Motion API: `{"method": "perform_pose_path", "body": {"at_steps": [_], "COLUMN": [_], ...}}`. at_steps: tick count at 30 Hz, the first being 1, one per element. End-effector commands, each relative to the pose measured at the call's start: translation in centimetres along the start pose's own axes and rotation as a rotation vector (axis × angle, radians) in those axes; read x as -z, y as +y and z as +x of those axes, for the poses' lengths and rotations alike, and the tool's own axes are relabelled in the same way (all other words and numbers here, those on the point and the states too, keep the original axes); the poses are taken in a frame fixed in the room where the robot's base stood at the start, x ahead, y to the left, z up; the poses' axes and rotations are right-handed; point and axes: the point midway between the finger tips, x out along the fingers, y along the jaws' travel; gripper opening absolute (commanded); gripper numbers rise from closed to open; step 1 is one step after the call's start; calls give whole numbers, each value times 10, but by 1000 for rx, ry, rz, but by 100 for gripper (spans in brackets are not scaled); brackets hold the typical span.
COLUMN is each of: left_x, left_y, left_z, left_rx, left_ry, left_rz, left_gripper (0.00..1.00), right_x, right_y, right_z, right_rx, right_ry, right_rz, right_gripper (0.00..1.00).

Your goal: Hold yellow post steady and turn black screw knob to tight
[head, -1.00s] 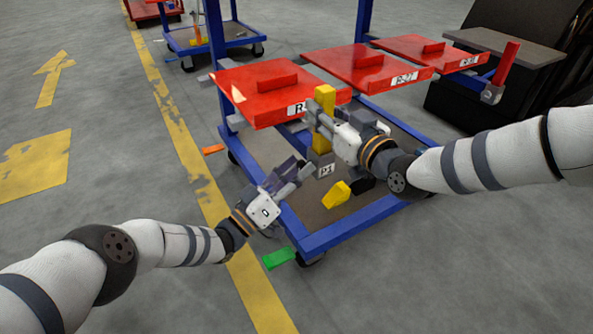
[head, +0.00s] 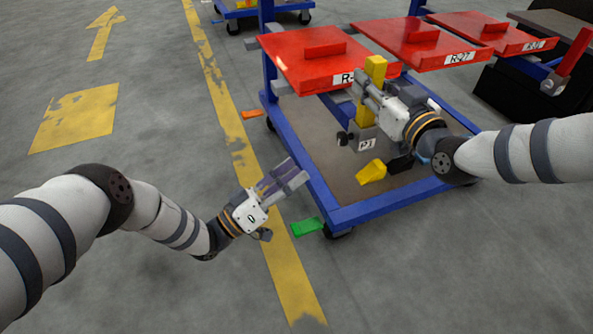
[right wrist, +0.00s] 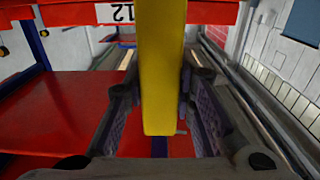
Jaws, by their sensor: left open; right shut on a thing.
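The yellow post (head: 375,70) stands upright in a grey base (head: 363,140) with a "P1" label on the blue cart. The black screw knob (head: 345,138) is at the left side of that base and is uncovered. My right gripper (head: 364,90) is shut on the post at its upper part. In the right wrist view the post (right wrist: 162,75) runs between the two fingers. My left gripper (head: 293,175) is open and empty. It is beyond the cart's left edge, below and to the left of the knob, and apart from it.
Red panels (head: 310,60) with labels sit above and behind the post. A loose yellow block (head: 371,172) lies on the cart deck in front of the base. A green pedal (head: 306,227) sticks out at the cart's near corner.

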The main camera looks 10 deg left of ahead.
Motion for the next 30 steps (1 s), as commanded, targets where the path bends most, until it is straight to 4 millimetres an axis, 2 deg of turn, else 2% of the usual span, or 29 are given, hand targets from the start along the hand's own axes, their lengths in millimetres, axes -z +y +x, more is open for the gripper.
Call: {"method": "perform_pose_path", "body": {"at_steps": [3,4,6,7,17,20,27,30], "left_x": [0,0,0,0,0,0,0,0], "left_y": [0,0,0,0,0,0,0,0], "left_z": [0,0,0,0,0,0,0,0], "left_rx": [0,0,0,0,0,0,0,0], "left_ry": [0,0,0,0,0,0,0,0], "left_rz": [0,0,0,0,0,0,0,0], "left_gripper": [47,47,47,47,47,47,47,47], "right_x": [0,0,0,0,0,0,0,0], "right_y": [0,0,0,0,1,1,1,1], "right_z": [0,0,0,0,-4,-21,-86,-105], "right_rx": [0,0,0,0,0,0,-2,-1], "right_ry": [1,1,1,1,0,-1,-2,-1], "right_rz": [0,0,0,0,-1,1,2,0], "right_gripper": [0,28,44,47,47,47,47,47]}}
